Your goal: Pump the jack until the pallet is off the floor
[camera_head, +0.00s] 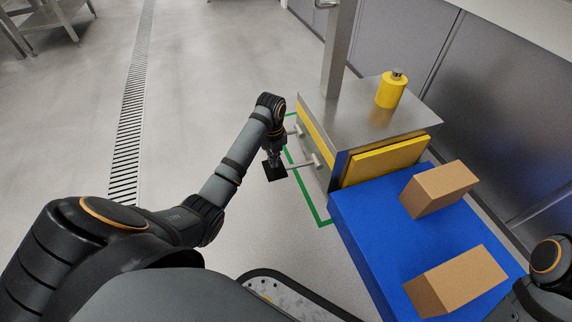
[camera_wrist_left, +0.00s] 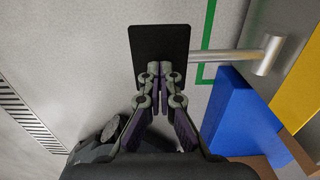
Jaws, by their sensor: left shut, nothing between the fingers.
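The jack shows in the head view as a steel-topped body (camera_head: 350,115) with yellow panels and an upright post (camera_head: 339,50). A short rod (camera_head: 300,165) comes out of its left side to a flat black pedal (camera_head: 273,173). The pedal also shows in the left wrist view (camera_wrist_left: 160,40). My left gripper (camera_head: 273,160) is shut and empty, with its tips over the pedal's near edge; whether they touch it I cannot tell. The blue pallet (camera_head: 375,235) is in front of the jack; its gap to the floor is not clear. My right gripper is out of view.
Two cardboard boxes (camera_head: 440,188) (camera_head: 455,280) lie on the blue pallet. A yellow cylinder (camera_head: 391,92) stands on the jack's steel top. A green line (camera_head: 306,190) marks the floor beside it. Grey cabinets (camera_head: 490,110) stand behind.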

